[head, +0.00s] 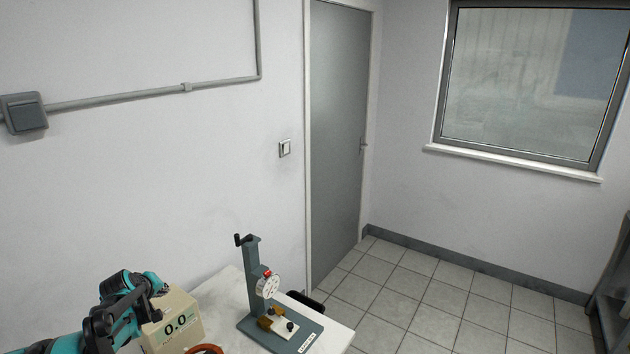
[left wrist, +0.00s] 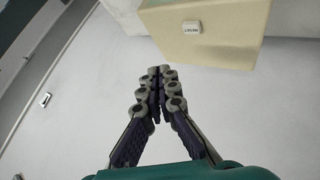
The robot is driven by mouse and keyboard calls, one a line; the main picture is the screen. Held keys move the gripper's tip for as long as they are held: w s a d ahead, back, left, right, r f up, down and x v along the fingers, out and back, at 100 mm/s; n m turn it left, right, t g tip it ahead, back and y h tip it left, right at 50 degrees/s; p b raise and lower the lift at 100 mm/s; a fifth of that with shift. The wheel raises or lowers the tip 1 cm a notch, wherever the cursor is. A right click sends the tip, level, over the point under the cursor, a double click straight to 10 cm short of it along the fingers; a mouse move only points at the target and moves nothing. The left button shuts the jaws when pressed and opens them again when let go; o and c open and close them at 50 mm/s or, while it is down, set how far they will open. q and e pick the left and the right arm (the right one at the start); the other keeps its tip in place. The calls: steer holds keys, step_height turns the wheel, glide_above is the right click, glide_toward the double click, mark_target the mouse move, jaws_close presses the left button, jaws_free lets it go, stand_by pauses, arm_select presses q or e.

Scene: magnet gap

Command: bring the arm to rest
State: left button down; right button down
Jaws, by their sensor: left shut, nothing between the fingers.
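My left gripper (head: 157,288) is at the lower left of the head view, in front of and just left of a cream meter box whose display reads 0.0 (head: 184,321). In the left wrist view its fingers (left wrist: 158,72) are shut, with their tips together and nothing between them. My right gripper is not in either view.
A reddish-brown ring-shaped thing (head: 205,349) is partly cut off at the bottom edge. Tiled floor (head: 430,300) lies open to the right.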

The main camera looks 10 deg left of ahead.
arm_select(q)
steer(key=s+d+r+m+h+b, duration=0.1)
steer(key=s+d+m, duration=0.15)
steer(key=d, duration=0.45)
steer(key=s+d+r+m+b, duration=0.1)
steer(key=s+d, duration=0.3)
steer(key=d, duration=0.4)
steer(key=s+d+r+m+h+b, duration=0.1)
steer(key=s+d+r+m+b, duration=0.1)
steer(key=s+d, duration=0.35)
steer(key=s+d+f+m+b, duration=0.1)
steer(key=s+d+f+m, duration=0.2)
steer(key=s+d, duration=0.4)
steer(key=s+d+f+m+g+b, duration=0.1)
steer(key=s+d+f+m+b, duration=0.1)
steer(key=s+d+f, duration=0.4)
steer(key=s+d+m, duration=0.1)
steer(key=s+d, duration=0.1)
steer(key=s, duration=0.2)
steer(key=shift+s+d+g, duration=0.25)
steer(key=shift+g, duration=0.05)
steer(key=c, duration=2.3)
jaws_free()
